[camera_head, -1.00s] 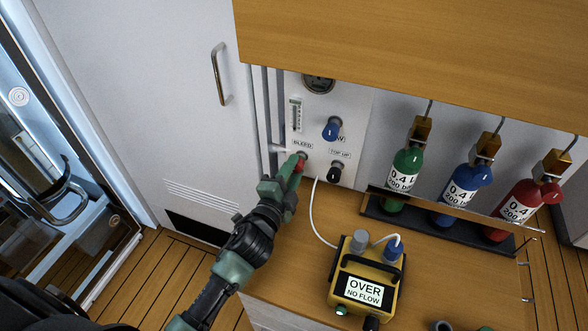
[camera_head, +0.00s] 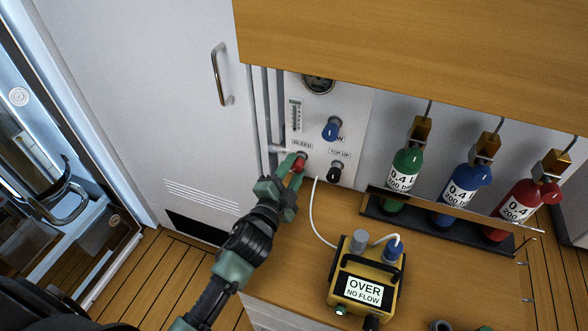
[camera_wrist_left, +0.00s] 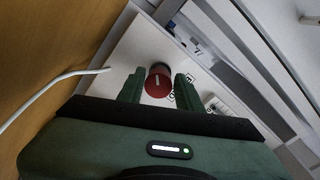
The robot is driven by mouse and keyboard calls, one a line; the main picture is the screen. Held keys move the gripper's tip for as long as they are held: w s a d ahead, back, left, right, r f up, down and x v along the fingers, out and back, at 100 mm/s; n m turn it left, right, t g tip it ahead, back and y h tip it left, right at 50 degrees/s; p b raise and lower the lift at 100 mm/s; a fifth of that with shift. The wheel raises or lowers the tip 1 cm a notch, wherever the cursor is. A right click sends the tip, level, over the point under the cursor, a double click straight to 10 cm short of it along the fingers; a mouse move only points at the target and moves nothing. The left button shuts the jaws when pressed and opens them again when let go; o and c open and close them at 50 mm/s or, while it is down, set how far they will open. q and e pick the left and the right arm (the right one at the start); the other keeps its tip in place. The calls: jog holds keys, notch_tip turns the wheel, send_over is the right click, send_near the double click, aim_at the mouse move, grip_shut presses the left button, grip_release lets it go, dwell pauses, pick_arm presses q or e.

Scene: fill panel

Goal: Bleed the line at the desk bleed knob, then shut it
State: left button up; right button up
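The red bleed knob (camera_head: 299,164) is on the white panel (camera_head: 352,110), under the BLEED label. My left gripper (camera_head: 293,168) is at the knob. In the left wrist view the red knob (camera_wrist_left: 158,82) sits between the two green fingers (camera_wrist_left: 158,88), with a visible gap on at least the right side. The fingers are apart, and the gripper looks open around or just in front of the knob. Whether a finger touches it I cannot tell. The yellow meter (camera_head: 366,280) on the desk reads "OVER NO FLOW". My right gripper is not in view.
A blue knob (camera_head: 331,129) and a black TOP-UP knob (camera_head: 335,172) are on the same panel. Green (camera_head: 404,172), blue (camera_head: 462,190) and red (camera_head: 520,206) bottles stand in a rack to the right. A white tube (camera_head: 315,220) runs from panel to meter.

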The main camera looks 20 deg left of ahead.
pick_arm(q)
jog(key=shift+o, duration=0.8)
jog(key=shift+s+f, duration=0.1)
jog(key=shift+s, duration=0.15)
jog(key=s, duration=0.5)
jog(key=s+b, duration=0.1)
jog(key=s, duration=0.1)
jog(key=shift+s+a+r, duration=0.2)
jog(key=shift+a+r, duration=0.05)
jog(key=shift+a, duration=0.05)
dwell(6.0)
